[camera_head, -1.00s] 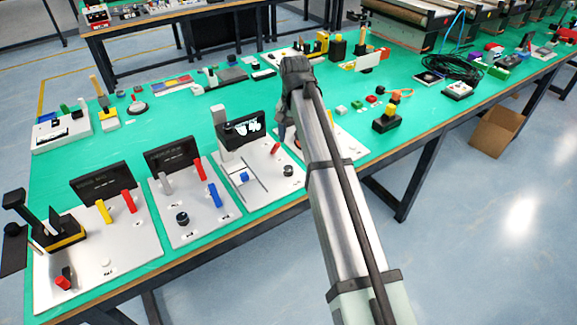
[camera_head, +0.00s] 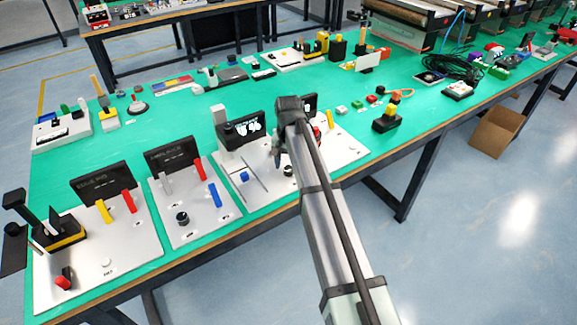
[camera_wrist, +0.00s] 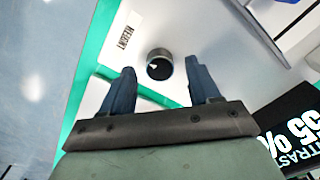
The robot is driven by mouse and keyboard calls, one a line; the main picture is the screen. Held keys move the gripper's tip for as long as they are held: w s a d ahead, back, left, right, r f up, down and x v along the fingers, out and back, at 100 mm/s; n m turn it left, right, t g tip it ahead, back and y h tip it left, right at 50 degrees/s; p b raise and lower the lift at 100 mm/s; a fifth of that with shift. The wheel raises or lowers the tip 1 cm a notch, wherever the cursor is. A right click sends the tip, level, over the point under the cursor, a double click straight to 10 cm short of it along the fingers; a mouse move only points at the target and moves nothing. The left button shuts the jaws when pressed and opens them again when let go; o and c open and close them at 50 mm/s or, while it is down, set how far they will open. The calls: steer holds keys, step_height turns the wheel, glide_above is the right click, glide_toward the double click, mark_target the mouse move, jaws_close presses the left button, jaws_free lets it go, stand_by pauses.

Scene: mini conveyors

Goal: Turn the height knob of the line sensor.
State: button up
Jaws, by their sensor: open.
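The line sensor is a white panel (camera_head: 235,176) with a black display (camera_head: 243,127) at its back; the display, reading 55 %, also shows at the right of the wrist view (camera_wrist: 294,130). The height knob (camera_wrist: 160,64) is a round dark knob with a white mark, next to a printed HEIGHT label (camera_wrist: 126,38). In the head view the knob (camera_head: 288,170) sits at the panel's right front, partly beside my arm. My gripper (camera_wrist: 160,82) is open and empty. Its two blue fingers point toward the knob, one on each side in the picture; I see no contact.
A panel with a black knob (camera_head: 182,218) and red and blue sliders stands to the left. Another panel (camera_head: 345,150) lies close on the right, partly hidden by my arm. The table's front edge (camera_head: 240,232) runs near the panels.

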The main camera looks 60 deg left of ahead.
steer(key=shift+f, duration=0.8)
steer(key=shift+c, duration=0.4)
steer(key=c, duration=1)
steer(key=shift+o, duration=0.2)
steer(key=shift+n, duration=0.3)
steer(key=shift+n, duration=2.6)
